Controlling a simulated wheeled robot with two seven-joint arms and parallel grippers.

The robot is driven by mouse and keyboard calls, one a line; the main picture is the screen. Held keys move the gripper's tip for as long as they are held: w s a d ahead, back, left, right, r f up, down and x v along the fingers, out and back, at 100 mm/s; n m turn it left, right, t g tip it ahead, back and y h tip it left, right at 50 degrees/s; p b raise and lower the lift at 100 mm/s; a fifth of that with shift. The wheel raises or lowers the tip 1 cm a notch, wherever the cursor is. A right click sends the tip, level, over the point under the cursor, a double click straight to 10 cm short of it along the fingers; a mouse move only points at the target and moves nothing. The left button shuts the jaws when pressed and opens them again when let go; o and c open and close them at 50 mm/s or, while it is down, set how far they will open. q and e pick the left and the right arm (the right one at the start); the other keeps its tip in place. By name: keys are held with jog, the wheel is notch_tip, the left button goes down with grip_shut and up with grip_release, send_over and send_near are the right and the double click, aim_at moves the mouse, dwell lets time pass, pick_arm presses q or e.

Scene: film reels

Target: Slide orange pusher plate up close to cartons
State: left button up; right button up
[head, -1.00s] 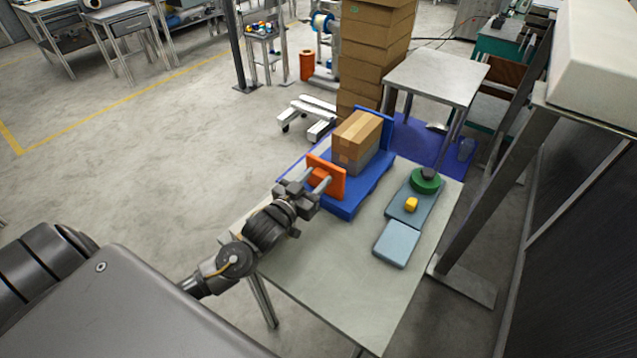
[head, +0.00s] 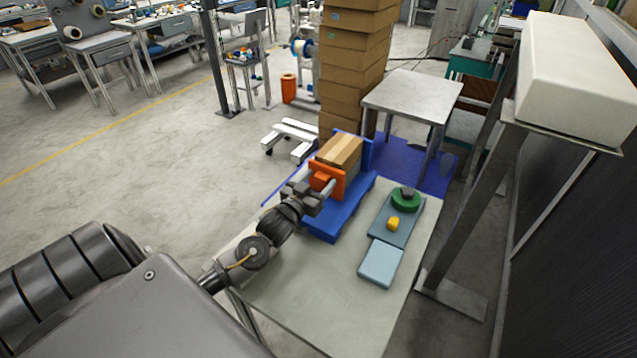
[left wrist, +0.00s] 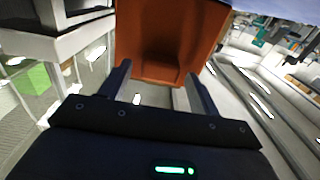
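The orange pusher plate (head: 331,174) stands upright on the blue base (head: 333,219) on the near table. It is right in front of the brown cartons (head: 341,149), which stand against a blue back wall (head: 367,150). Any gap between plate and cartons is too small to make out. My left gripper (head: 318,193) is at the plate's near side. My right gripper is out of view.
A grey post (head: 475,215) stands at the right. The table's front is clear.

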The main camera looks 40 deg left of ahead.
pick_arm(q)
jog(key=shift+s+d+f, duration=0.1)
jog(key=shift+s, duration=0.2)
jog(key=s+d+b, duration=0.1)
jog(key=s+b, duration=0.1)
jog(key=s, duration=0.8)
jog(key=shift+s, duration=0.1)
